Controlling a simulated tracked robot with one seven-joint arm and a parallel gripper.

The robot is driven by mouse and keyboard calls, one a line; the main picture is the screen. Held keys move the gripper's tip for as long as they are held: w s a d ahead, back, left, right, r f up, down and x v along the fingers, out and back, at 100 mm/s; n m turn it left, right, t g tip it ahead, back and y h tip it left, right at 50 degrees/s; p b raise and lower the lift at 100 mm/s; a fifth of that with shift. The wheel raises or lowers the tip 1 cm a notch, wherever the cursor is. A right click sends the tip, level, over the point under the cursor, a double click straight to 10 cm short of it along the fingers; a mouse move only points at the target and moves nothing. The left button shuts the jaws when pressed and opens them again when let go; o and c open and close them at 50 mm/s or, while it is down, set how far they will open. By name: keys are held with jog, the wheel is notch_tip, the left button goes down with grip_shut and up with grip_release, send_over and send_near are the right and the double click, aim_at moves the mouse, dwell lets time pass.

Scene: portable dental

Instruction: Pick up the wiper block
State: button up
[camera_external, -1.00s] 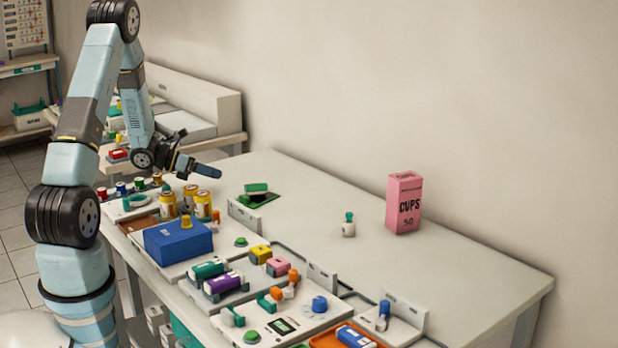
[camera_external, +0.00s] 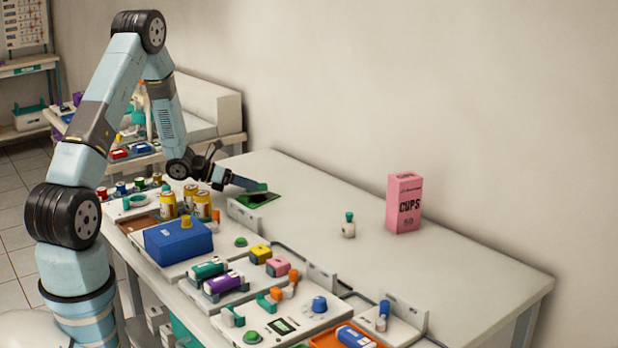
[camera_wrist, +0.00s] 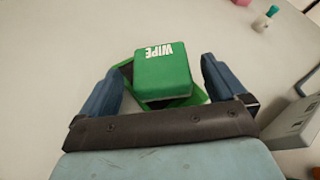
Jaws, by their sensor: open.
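The wiper block is a green block (camera_wrist: 162,72) with white "WIPE" lettering on top. In the wrist view it lies on a darker pad with a green rim (camera_wrist: 200,97). In the external view the dark green pad (camera_external: 266,201) lies on the table, and my gripper mostly hides the block. My gripper (camera_wrist: 165,75) is open, with one blue finger on each side of the block. Gaps show between the fingers and the block. In the external view my gripper (camera_external: 258,186) is low over the pad.
A white upright bracket (camera_external: 243,216) stands just in front of the pad. A small bottle with a green cap (camera_external: 348,228) and a pink cups box (camera_external: 404,205) stand farther right. Yellow cans (camera_external: 185,200) and a blue box (camera_external: 178,244) are nearer. The table behind is clear.

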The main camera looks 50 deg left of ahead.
jog(key=shift+w, duration=0.1)
jog(key=shift+c, duration=0.2)
jog(key=c, duration=1.1)
